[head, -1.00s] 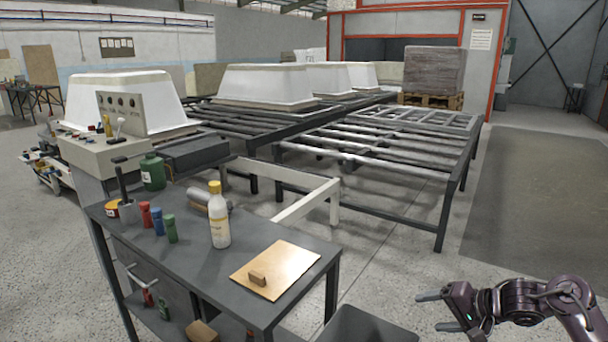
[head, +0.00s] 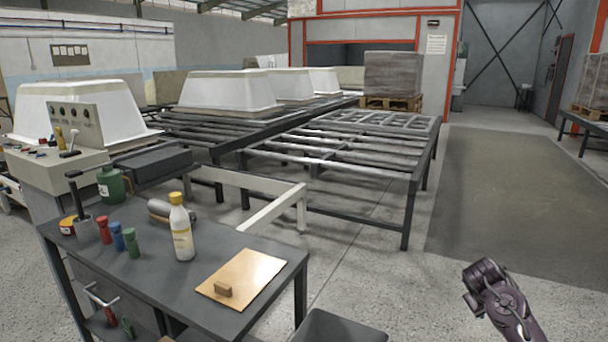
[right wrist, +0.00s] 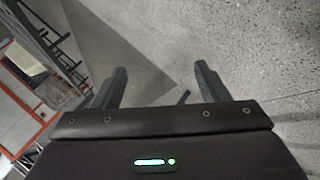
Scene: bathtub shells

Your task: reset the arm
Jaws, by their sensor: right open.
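My right arm (head: 503,305) shows at the lower right of the head view, over bare floor and well to the right of the workbench. Its gripper fingers cannot be made out in that view. In the right wrist view my right gripper (right wrist: 160,88) is open, with its two dark fingers apart and only concrete floor between and beyond them. It holds nothing. My left gripper is not in any view.
A dark workbench (head: 150,290) holds bottles, a green can (head: 112,184) and a tan board (head: 243,278). A dark bin (head: 340,332) stands beside it. Behind are roller frames (head: 330,165) with white tub shells (head: 228,90). Floor at right is clear.

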